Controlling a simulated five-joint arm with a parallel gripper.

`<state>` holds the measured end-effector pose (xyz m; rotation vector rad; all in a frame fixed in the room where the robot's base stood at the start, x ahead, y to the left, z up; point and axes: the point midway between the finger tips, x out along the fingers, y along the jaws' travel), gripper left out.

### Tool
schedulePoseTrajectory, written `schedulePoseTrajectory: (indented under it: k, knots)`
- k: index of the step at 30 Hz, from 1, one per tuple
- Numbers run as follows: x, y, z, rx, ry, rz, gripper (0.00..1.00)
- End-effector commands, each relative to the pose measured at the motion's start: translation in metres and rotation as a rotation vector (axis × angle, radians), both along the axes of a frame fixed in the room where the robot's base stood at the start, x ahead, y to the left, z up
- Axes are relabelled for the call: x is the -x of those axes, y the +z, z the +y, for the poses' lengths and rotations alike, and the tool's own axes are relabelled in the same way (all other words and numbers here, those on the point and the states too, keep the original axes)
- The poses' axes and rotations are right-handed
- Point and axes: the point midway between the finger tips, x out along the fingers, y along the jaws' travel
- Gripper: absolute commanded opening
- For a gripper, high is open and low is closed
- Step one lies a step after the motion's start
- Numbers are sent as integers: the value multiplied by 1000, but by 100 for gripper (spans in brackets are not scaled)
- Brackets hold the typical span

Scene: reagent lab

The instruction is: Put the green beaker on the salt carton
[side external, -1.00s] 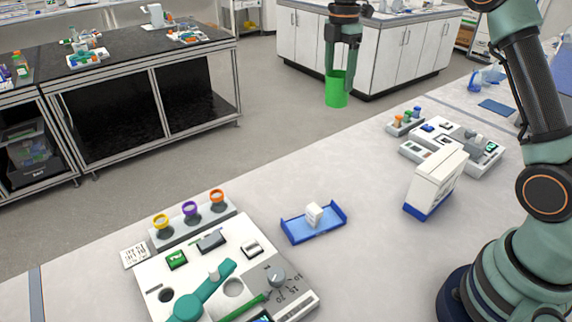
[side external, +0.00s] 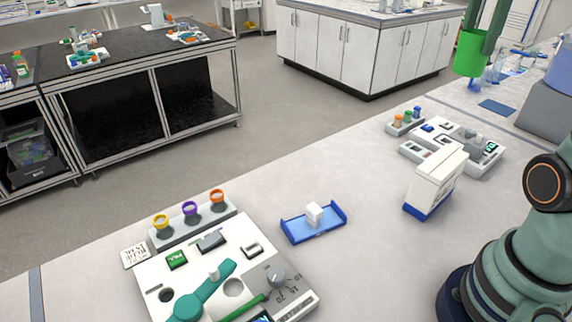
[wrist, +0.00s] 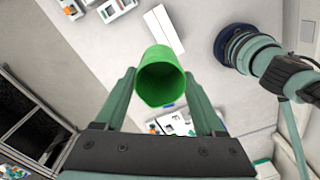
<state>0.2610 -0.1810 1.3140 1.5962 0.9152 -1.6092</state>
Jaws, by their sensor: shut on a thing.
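The green beaker (side external: 470,54) is held high above the bench at the upper right of the side view. In the wrist view the beaker (wrist: 160,82) sits between the two fingers, with its open mouth towards the camera. My gripper (side external: 485,40) is shut on it; the top of the gripper is cut off by the side view's edge. The salt carton (side external: 436,182), white with a blue base, stands upright on the bench at the right, and its top is bare. A white box top, probably the carton (wrist: 164,29), shows beyond the beaker in the wrist view.
A white instrument tray (side external: 452,145) lies behind the carton. A small blue tray (side external: 318,228) holding a white block is left of it. A larger instrument panel (side external: 225,270) is at front left. The bench between them is clear.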

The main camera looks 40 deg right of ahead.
Motion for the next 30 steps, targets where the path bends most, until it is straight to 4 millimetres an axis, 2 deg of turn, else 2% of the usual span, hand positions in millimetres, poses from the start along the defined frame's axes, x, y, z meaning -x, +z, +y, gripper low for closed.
schedulePoseTrajectory:
  k: [3,8,11,24,30]
  knots:
    - [16,3,0,0,-32,0,17]
    - [22,-5,1,-2,-45,2,17]
    - [23,-23,2,-3,-44,4,17]
    - [22,-127,2,-4,-43,6,17]
    - [21,-151,1,-1,-43,2,17]
